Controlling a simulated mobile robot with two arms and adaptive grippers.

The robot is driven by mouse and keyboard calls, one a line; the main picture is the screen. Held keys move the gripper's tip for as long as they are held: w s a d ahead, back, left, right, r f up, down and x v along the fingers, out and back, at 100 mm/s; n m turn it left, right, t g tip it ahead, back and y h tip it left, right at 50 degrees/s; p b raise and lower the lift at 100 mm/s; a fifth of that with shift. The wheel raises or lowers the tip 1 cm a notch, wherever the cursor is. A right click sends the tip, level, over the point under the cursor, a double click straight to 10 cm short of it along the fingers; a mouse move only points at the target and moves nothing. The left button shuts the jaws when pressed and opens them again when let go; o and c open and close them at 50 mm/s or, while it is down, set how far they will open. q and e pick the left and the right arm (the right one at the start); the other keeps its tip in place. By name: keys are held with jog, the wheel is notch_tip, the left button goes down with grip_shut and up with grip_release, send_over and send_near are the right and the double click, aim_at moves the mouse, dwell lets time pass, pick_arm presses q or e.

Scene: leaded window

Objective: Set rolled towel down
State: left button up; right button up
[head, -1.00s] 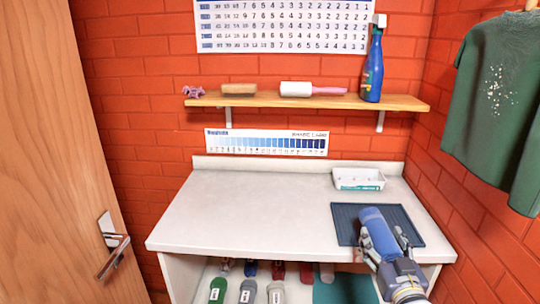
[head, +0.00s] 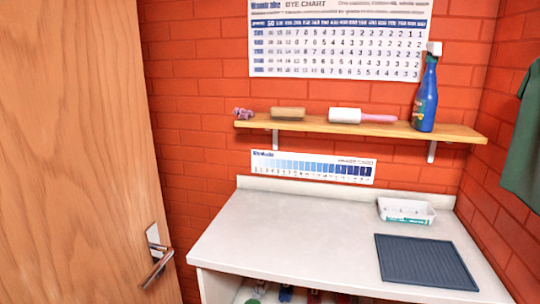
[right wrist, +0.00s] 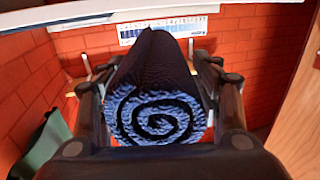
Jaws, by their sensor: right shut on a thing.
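A rolled blue towel (right wrist: 155,116) fills the middle of the right wrist view, its spiral end facing the camera. My right gripper (right wrist: 150,68) is shut on it, with one finger along each side. The far end of the towel is dark and in shadow. Neither the towel nor my grippers show in the head view. The ribbed dark blue mat (head: 425,262) lies bare on the right of the white counter (head: 300,232). My left gripper is in neither view.
A white tray (head: 406,211) stands behind the mat. A shelf (head: 380,128) above holds a brush (head: 288,113), a lint roller (head: 345,115) and a blue spray bottle (head: 426,95). A wooden door (head: 75,150) is at left. The counter's left and middle are clear.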

jog(key=shift+s+f, duration=0.2)
jog(key=shift+s, duration=0.6)
jog(key=shift+s+f, duration=0.2)
jog(key=shift+s, duration=0.55)
jog(key=shift+w+d, duration=0.1)
